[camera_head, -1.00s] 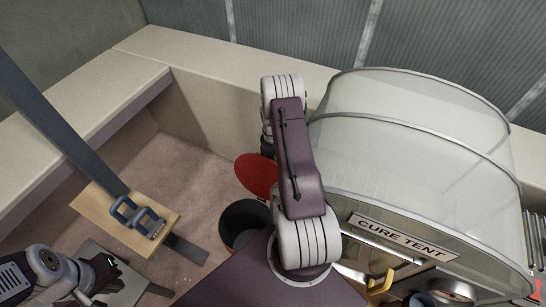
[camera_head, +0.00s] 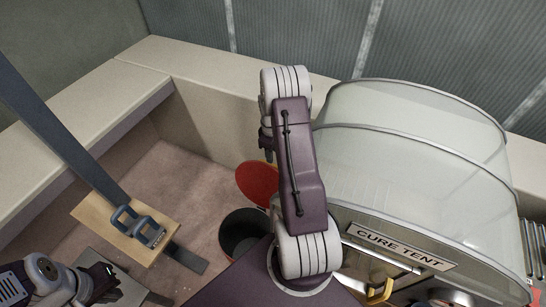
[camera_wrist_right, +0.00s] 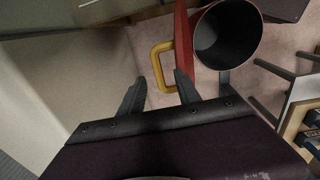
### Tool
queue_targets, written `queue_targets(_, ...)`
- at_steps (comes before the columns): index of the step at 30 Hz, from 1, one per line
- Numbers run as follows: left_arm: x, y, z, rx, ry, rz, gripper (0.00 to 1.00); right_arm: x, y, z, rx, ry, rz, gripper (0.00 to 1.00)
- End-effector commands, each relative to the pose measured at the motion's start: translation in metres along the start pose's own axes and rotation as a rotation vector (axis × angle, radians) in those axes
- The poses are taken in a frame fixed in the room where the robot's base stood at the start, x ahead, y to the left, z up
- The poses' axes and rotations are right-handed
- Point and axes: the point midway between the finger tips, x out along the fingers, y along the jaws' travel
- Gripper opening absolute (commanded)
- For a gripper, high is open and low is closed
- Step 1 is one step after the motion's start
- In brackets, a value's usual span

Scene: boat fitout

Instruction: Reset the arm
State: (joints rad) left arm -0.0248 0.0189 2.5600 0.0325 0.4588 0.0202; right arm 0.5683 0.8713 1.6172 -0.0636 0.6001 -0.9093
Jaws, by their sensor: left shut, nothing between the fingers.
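My right arm (camera_head: 297,170) reaches up the middle of the head view, and its gripper is mostly hidden there behind the wrist. In the right wrist view my right gripper (camera_wrist_right: 158,92) has its two dark fingers apart. A yellow handle (camera_wrist_right: 157,62) shows just beyond the fingertips, beside a red lid (camera_head: 257,182); I cannot tell whether they touch it. The lid stands tilted up behind an open dark bin (camera_head: 240,235). My left gripper (camera_head: 108,282) is at the lower left, shut and empty, over a grey plate near a wooden board.
The cure tent (camera_head: 415,140) stands close on the right. A wooden board (camera_head: 95,213) with blue-grey clamps (camera_head: 138,225) lies at left, by a long dark strip (camera_head: 60,135). Pale bench walls (camera_head: 205,110) border the back and left. The floor (camera_head: 185,175) between board and bin is clear.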

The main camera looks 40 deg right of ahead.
Motion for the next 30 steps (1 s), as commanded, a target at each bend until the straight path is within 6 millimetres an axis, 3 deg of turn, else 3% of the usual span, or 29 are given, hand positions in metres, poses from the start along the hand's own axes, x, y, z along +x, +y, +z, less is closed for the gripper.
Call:
queue_targets(16,-0.002,0.000,0.000,0.000,0.000,0.000,0.00,-0.003,-0.002,-0.004,-0.010,0.001,0.000,0.40)
queue_targets(20,-0.013,0.000,-0.001,0.000,0.000,0.000,0.00,-0.044,-0.007,-0.041,-0.085,0.047,0.053,0.40)
queue_targets(23,-0.028,0.001,-0.003,0.000,0.000,0.000,0.00,-0.106,-0.040,-0.078,-0.195,0.099,0.096,0.40)
queue_targets(25,-0.037,0.001,-0.004,0.000,0.000,0.000,0.00,-0.145,-0.079,-0.091,-0.260,0.130,0.105,0.40)
queue_targets(28,-0.050,0.001,-0.005,0.000,0.000,0.000,0.00,-0.190,-0.143,-0.089,-0.275,0.167,0.091,0.40)
queue_targets(30,-0.058,0.001,-0.006,0.000,0.000,0.000,0.00,-0.212,-0.189,-0.071,-0.227,0.186,0.065,0.40)
